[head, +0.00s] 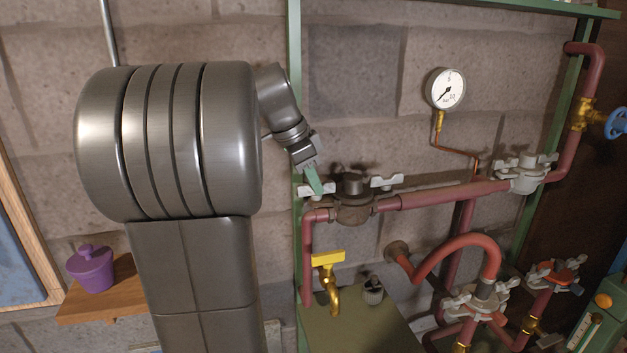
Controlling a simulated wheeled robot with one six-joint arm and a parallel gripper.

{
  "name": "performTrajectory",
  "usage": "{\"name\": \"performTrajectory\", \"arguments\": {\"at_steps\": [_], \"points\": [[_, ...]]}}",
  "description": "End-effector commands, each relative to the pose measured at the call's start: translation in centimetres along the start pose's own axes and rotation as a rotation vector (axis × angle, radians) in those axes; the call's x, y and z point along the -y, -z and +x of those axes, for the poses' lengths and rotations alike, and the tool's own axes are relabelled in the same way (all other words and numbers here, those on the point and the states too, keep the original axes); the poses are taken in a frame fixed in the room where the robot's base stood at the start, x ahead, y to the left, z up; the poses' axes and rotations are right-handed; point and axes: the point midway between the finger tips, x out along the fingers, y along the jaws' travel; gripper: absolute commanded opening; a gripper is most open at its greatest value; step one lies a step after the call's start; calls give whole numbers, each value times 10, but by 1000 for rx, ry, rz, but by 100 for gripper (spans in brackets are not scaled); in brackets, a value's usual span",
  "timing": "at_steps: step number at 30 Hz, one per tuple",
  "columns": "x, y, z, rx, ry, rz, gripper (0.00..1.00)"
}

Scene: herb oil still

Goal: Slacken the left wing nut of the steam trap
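The steam trap appears to be the dark brown fitting (353,207) at the left end of the upper red pipe. A pale grey wing nut sits on each side of it. The left wing nut (303,191) is partly covered by my gripper (314,181). The right wing nut (387,182) is in clear view. My gripper comes down from the upper left, and its green fingertip overlaps the left wing nut in the picture. I cannot tell whether it touches or grips the nut, or how far apart the fingers are.
A similar pale fitting with wing nuts (527,175) is on the pipe at right, another (480,302) lower down. A pressure gauge (446,90) hangs on the wall. A yellow-handled brass tap (329,262) is below the trap. A green upright (295,110) stands close behind my gripper.

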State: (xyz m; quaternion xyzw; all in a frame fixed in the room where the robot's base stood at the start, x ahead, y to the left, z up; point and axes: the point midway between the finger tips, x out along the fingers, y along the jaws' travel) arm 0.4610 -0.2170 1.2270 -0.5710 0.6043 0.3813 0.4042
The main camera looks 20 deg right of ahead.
Motion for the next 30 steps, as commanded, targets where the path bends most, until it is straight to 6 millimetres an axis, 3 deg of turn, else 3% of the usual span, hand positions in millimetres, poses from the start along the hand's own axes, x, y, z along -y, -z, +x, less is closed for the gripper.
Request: {"name": "performTrajectory", "arguments": {"at_steps": [14,30], "points": [[-1,0,0,0,23,-54,0],[-4,2,-1,-1,191,-459,0]]}}
